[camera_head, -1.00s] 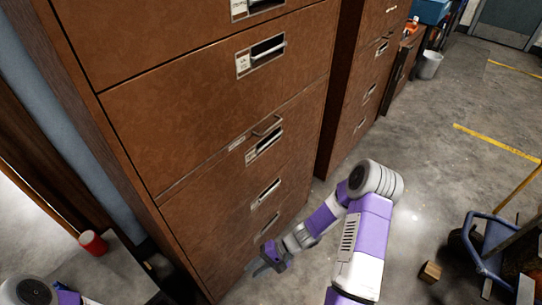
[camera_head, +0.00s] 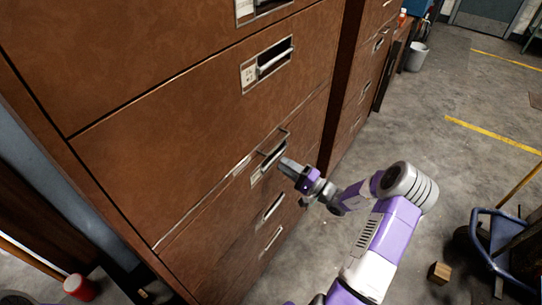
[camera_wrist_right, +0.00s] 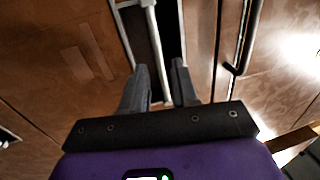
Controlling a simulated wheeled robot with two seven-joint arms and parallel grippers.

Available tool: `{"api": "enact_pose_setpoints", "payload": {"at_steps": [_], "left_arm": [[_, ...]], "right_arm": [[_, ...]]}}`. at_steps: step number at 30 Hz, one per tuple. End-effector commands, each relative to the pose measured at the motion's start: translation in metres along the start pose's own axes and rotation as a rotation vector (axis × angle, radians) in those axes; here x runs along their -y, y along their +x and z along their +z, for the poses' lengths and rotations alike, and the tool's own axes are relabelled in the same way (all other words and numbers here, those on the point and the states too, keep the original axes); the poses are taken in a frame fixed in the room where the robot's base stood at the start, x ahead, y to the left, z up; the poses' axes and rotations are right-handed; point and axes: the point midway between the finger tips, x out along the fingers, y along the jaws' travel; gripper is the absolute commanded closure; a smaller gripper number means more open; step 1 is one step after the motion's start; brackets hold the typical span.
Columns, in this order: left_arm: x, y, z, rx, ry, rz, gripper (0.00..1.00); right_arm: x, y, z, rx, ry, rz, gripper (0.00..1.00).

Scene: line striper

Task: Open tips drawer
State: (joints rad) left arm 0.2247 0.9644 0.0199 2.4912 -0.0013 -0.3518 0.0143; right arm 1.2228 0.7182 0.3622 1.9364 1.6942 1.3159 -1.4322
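A tall brown cabinet of stacked drawers (camera_head: 190,140) fills the left of the head view. I cannot read its labels, so I cannot tell which drawer is the tips drawer. My right gripper (camera_head: 284,164) is in front of a middle drawer's recessed handle (camera_head: 262,174), partly covering it. In the right wrist view, the gripper (camera_wrist_right: 160,84) is open. A pale vertical handle bar (camera_wrist_right: 156,45) shows beyond and between its two fingers, apart from them as far as I can see. My left gripper is not in view.
A thin protruding bar (camera_head: 276,140) sits just above that handle and shows dark in the right wrist view (camera_wrist_right: 242,45). Another cabinet (camera_head: 360,80) stands behind. A small wooden block (camera_head: 439,272) and a blue-framed cart (camera_head: 495,250) are on the floor at right.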

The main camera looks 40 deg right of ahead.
Motion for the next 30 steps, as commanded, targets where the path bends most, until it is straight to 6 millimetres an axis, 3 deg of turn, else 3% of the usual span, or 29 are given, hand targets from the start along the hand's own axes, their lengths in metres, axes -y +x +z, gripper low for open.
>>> {"api": "enact_pose_setpoints", "payload": {"at_steps": [9, 20, 26, 30], "left_arm": [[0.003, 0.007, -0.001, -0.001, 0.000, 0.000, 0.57], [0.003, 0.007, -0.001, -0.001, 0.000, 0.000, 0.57], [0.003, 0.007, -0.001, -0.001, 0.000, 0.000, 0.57], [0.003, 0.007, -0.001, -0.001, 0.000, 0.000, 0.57]], "right_arm": [[-0.001, 0.045, 0.001, 0.003, 0.000, 0.000, 0.71], [0.000, 0.052, 0.001, 0.002, 0.002, 0.001, 0.71], [-0.001, 0.052, 0.001, 0.002, 0.002, 0.001, 1.00], [-0.001, 0.052, 0.001, 0.002, 0.002, 0.001, 1.00]]}}
